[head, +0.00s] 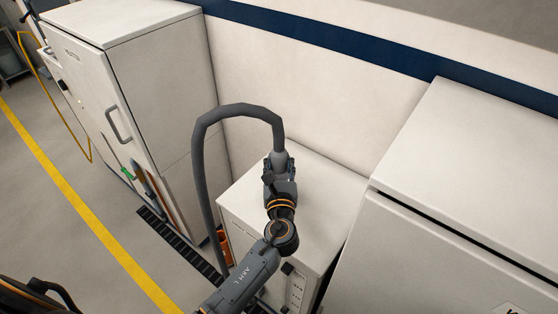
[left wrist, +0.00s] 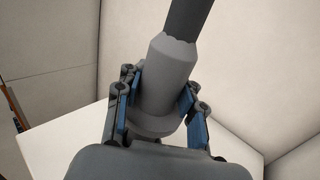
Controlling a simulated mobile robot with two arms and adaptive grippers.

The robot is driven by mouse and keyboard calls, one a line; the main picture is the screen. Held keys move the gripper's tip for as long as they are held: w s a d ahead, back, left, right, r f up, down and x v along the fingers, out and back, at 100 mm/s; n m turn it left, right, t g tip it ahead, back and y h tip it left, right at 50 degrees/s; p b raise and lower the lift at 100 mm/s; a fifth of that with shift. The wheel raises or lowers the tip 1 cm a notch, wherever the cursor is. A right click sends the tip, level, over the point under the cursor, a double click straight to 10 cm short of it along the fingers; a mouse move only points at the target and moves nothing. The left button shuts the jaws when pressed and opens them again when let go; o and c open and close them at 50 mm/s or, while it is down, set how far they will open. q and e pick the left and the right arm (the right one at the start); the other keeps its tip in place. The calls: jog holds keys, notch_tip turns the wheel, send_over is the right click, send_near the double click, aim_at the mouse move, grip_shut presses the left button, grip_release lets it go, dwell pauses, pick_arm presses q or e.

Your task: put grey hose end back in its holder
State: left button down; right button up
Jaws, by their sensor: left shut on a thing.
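The grey hose (head: 201,165) arches up beside the tall white cabinet and comes down to its lighter grey end (head: 280,160). My left gripper (head: 279,169) is shut on the hose end, over the top of a low white cabinet (head: 318,188). In the left wrist view the grey hose end (left wrist: 165,85) sits between the blue-padded fingers of my left gripper (left wrist: 158,105), with the dark hose (left wrist: 187,18) rising from it. An orange piece (head: 225,245) shows low beside the low cabinet, partly hidden by the hose; I cannot tell whether it is the holder. My right gripper is not in view.
A tall white cabinet (head: 160,90) with a handle stands at left, and another white cabinet (head: 470,150) at right. The wall is close behind. A dark floor grille (head: 180,240) and a yellow floor line (head: 90,220) lie at left, with clear floor between them.

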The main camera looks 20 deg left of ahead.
pick_arm(q)
jog(key=shift+f, duration=0.3)
dwell(0.4)
jog(key=shift+f+b, duration=1.2)
jog(key=shift+f, duration=0.2)
jog(key=shift+f+b, duration=0.45)
jog(key=shift+f, duration=0.2)
jog(key=c, duration=0.7)
grip_release()
jog(key=shift+c, duration=0.2)
